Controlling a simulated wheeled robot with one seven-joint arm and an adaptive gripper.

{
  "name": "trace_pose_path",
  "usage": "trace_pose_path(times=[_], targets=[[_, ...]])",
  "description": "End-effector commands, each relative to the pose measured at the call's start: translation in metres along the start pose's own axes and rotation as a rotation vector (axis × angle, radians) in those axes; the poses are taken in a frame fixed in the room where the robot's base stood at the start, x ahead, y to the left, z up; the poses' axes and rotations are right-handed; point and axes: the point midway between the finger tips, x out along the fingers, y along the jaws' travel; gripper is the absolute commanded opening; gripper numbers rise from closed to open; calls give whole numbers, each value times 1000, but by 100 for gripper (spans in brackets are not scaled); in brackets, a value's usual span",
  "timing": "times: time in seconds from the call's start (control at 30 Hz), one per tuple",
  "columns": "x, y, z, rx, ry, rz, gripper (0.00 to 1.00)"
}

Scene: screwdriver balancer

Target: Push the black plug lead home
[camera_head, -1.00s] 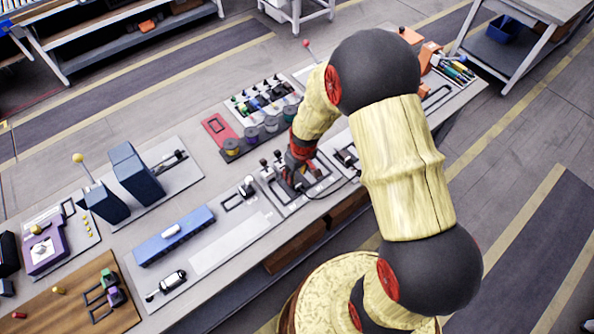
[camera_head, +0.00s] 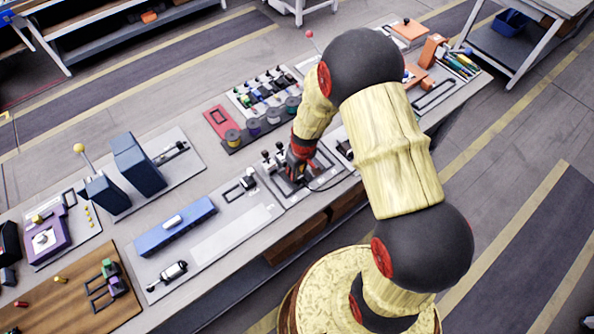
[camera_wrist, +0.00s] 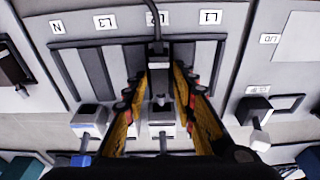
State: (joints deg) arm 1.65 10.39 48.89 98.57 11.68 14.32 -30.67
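The black plug lead (camera_wrist: 157,22) comes down from the top of the wrist view to a dark plug body (camera_wrist: 158,47). It lies between the tips of my gripper (camera_wrist: 162,68), in front of the panel slot labelled L2. The fingers stand apart on either side of it; whether they touch it I cannot tell. In the head view my gripper (camera_head: 297,172) points down over the grey socket panel (camera_head: 268,184). The lead (camera_head: 328,187) curves from there to the right. The plug's end and how deep it sits are hidden.
Labels N, L3 and L1 mark neighbouring slots. Grey blocks with levers (camera_wrist: 88,117) stand along the panel's near side in the wrist view. Spools (camera_head: 253,128) sit behind the gripper in the head view, and a blue bar (camera_head: 174,228) lies left. The white strip is bare.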

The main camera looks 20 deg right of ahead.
Motion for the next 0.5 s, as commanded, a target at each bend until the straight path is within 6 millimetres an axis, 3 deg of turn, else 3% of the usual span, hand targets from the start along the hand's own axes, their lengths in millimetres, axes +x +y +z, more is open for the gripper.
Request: trace_pose_path(times=[0.4, 0.5], targets=[[0, 0, 0, 0, 0, 0, 1], [0, 0, 0, 0, 0, 0, 0]])
